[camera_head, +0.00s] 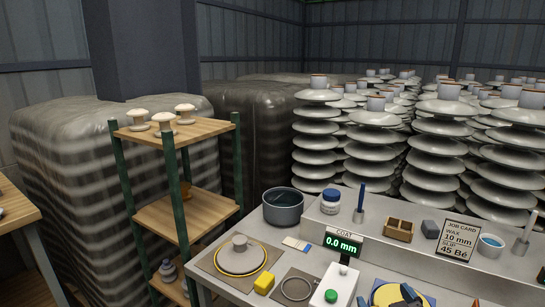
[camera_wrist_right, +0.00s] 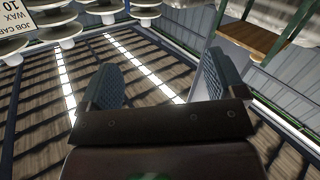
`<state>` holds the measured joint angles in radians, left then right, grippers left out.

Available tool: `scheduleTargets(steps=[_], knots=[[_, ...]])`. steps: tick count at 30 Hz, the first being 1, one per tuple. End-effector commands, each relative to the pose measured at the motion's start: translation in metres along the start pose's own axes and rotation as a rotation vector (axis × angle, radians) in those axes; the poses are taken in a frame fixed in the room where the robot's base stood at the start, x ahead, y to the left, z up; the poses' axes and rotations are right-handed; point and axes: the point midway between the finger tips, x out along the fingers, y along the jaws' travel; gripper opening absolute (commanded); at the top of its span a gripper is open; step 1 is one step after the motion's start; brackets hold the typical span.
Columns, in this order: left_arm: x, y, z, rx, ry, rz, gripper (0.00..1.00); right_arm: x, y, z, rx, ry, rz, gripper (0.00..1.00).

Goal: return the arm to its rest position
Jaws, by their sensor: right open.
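My right gripper (camera_head: 386,298) shows only in part at the bottom edge of the head view, low right of centre. Its dark blue fingertips are apart, in front of a yellow-rimmed round piece (camera_head: 385,292) on the bench. In the right wrist view the same gripper (camera_wrist_right: 160,80) has its two ribbed fingers wide apart with nothing between them. Most of the right arm is hidden below the head view. My left gripper is in neither view.
The grey bench (camera_head: 225,291) holds a pot (camera_head: 283,208), a coat gauge (camera_head: 342,244), a job card (camera_head: 458,238) and a yellow-ringed insulator disc (camera_head: 240,257). A wooden shelf (camera_head: 172,217) stands left. Tall insulator stacks (camera_head: 376,134) stand behind.

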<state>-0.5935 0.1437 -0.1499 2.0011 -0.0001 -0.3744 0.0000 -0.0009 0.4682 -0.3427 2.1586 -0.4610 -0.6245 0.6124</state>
Motion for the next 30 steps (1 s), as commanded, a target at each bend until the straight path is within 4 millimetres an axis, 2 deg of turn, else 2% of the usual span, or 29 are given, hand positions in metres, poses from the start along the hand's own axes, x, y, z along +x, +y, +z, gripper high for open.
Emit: scheduleTargets(steps=[1, 5, 6, 9, 12, 21, 30], knots=[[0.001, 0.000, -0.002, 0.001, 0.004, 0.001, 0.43, -0.017, 0.004, 0.020, 0.027, -0.094, 0.038, 0.89], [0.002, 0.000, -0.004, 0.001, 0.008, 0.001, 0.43, -0.063, 0.012, 0.068, 0.068, -0.356, 0.107, 0.89], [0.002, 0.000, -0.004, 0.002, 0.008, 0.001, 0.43, -0.080, 0.013, 0.082, 0.080, -0.439, 0.118, 0.89], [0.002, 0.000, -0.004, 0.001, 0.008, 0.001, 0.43, -0.121, 0.013, 0.111, 0.103, -0.634, 0.125, 0.89], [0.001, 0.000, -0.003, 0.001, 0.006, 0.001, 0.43, -0.156, 0.011, 0.130, 0.118, -0.783, 0.113, 0.89], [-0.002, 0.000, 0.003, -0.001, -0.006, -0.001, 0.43, -0.228, 0.001, 0.155, 0.154, -1.060, 0.046, 0.89], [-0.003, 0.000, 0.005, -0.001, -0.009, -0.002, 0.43, -0.280, -0.009, 0.164, 0.182, -1.236, -0.030, 0.89]])
